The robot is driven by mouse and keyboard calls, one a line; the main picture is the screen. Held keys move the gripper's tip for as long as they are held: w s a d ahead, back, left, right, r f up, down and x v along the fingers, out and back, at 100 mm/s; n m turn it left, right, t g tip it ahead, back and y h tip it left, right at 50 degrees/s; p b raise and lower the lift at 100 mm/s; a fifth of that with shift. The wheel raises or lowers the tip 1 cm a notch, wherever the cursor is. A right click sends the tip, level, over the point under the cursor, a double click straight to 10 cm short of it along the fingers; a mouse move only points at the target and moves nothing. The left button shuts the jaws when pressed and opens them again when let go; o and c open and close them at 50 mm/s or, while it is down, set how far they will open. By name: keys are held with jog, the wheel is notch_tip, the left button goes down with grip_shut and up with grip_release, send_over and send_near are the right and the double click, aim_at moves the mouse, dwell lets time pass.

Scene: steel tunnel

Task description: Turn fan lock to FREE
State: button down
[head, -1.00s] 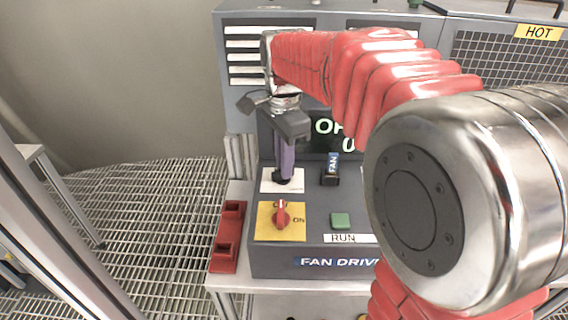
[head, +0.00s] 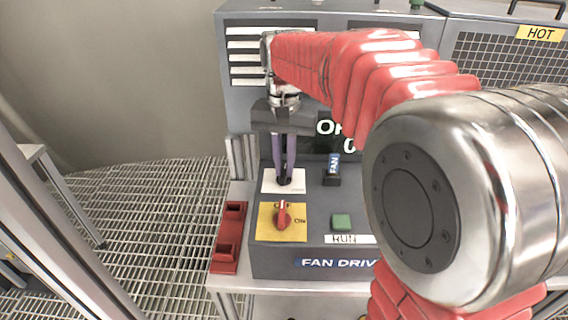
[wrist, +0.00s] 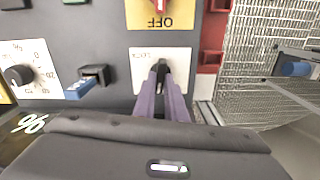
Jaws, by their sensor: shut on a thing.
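The fan lock is a small dark knob (wrist: 162,68) on a white plate (head: 269,186) at the back left of the fan drive box. In the wrist view the plate (wrist: 141,77) carries small upside-down print, apparently "LOCK"; I cannot read FREE on it. My gripper (head: 284,177) reaches down with two purple fingers shut on the knob. In the wrist view my gripper (wrist: 162,84) has a finger on either side of it, hiding part of the knob and plate. Which mark the knob points to cannot be told.
A red switch (head: 283,214) on a yellow plate stands just in front. A black block (head: 331,179) with a blue FAN tag is close on the right. A green button (head: 341,221) sits above the RUN label. A red bracket (head: 228,237) is at the left.

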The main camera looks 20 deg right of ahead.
aim_at(284, 169)
jog(key=shift+w+r+n, duration=0.1)
jog(key=shift+n, duration=0.8)
jog(key=c, duration=1.8)
grip_release()
notch_tip(284, 169, up, 14)
jog(key=shift+f, duration=0.2)
